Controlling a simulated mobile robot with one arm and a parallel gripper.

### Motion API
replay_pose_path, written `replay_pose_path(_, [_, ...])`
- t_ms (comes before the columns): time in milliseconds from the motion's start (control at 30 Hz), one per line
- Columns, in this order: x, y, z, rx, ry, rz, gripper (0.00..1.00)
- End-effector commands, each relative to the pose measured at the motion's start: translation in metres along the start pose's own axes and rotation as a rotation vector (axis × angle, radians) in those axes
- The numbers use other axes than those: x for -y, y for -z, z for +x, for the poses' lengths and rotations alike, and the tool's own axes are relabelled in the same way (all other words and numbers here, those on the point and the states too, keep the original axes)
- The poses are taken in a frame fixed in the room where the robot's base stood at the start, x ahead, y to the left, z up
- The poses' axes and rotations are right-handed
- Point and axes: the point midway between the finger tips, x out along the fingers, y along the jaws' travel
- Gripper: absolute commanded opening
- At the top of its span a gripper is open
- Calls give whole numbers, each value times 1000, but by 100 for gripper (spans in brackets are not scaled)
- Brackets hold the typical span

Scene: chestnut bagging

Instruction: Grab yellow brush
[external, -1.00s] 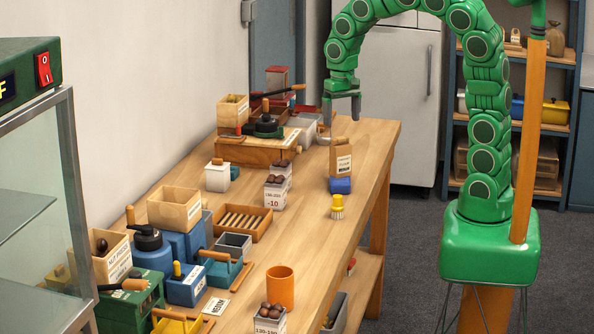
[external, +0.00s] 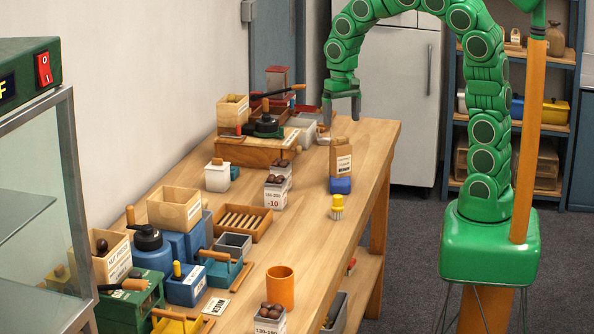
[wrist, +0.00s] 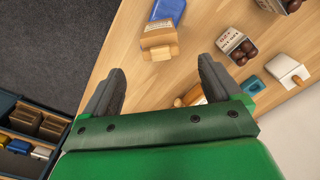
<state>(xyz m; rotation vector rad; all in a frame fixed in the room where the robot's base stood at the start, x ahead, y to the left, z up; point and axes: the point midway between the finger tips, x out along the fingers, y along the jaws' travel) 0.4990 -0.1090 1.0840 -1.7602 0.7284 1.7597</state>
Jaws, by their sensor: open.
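The yellow brush (external: 337,207) stands on the wooden table near its right edge, with a yellow handle on top and pale bristles below. It does not show in the wrist view. My gripper (external: 341,117) is above the far end of the table, pointing down, well behind and above the brush. In the wrist view, my gripper (wrist: 163,90) has its two dark fingers wide apart. It is open with nothing held between the fingers.
A paper bag on a blue block (external: 340,185) stands between my gripper and the brush. Chestnut boxes (external: 275,193) stand left of it. An orange cup (external: 280,287) stands in front.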

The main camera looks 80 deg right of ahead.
Motion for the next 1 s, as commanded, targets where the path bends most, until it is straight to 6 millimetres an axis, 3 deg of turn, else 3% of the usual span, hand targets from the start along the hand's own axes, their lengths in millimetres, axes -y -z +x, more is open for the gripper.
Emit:
replay_pose_path(300, [0, 0, 0, 0, 0, 0, 90])
replay_pose_path(533, [0, 0, 0, 0, 0, 0, 56])
replay_pose_path(833, [-1, -1, 3, 11, 2, 4, 56])
replay_pose_path(1000, [-6, -23, 36, 156, 36, 56, 56])
